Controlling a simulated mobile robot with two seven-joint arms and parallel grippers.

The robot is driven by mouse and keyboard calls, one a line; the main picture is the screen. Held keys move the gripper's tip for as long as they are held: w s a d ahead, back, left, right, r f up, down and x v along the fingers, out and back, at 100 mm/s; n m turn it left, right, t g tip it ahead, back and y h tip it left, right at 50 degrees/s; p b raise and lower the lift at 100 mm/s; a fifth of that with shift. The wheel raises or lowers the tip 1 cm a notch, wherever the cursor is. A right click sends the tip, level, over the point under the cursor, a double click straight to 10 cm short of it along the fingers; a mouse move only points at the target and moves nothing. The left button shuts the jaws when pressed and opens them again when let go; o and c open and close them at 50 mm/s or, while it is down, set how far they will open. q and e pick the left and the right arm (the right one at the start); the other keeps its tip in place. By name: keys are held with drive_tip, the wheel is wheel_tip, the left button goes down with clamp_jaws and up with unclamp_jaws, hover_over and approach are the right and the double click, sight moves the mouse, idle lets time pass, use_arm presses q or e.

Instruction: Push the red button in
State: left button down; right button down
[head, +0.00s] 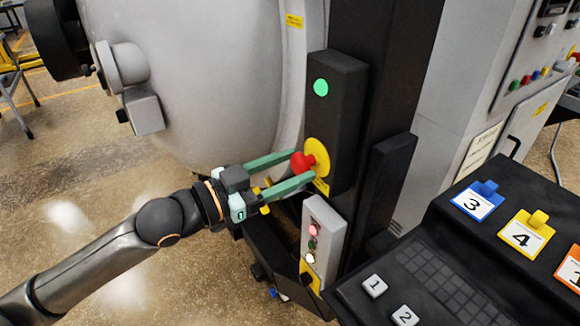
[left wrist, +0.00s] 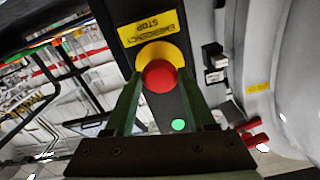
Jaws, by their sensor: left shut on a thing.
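The red button (head: 301,162) is a round mushroom head on a yellow disc (head: 321,153), on the side of a black upright box (head: 342,112). In the left wrist view the red button (left wrist: 160,77) sits ahead, with an "EMERGENCY STOP" label (left wrist: 155,25) beside the yellow disc. My left gripper (head: 303,165) comes from the left with its green fingers on either side of the red button, shut on it. How far the button is pressed in cannot be told. My right gripper is not in view.
A green light (head: 320,88) is on the same box. Below stands a grey panel (head: 323,240) with small lights. The large grey furnace vessel (head: 215,80) is behind. A black console (head: 450,255) with keys and numbered tags is at the right. Open floor lies at the left.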

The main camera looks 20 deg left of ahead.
use_arm(q)
drive_tip(key=shift+r, duration=0.1)
idle(0.3)
drive_tip(key=shift+w+d+r+p, duration=0.15)
drive_tip(key=shift+w+p, duration=0.1)
drive_tip(key=shift+p, duration=0.2)
drive_tip(key=shift+w+d+p, duration=0.3)
drive_tip(key=shift+w+p, duration=0.05)
drive_tip(key=shift+s+f, duration=0.1)
drive_tip(key=shift+f, duration=0.1)
drive_tip(key=c, duration=0.7)
unclamp_jaws()
drive_tip(key=o, duration=0.5)
drive_tip(key=shift+d, duration=0.1)
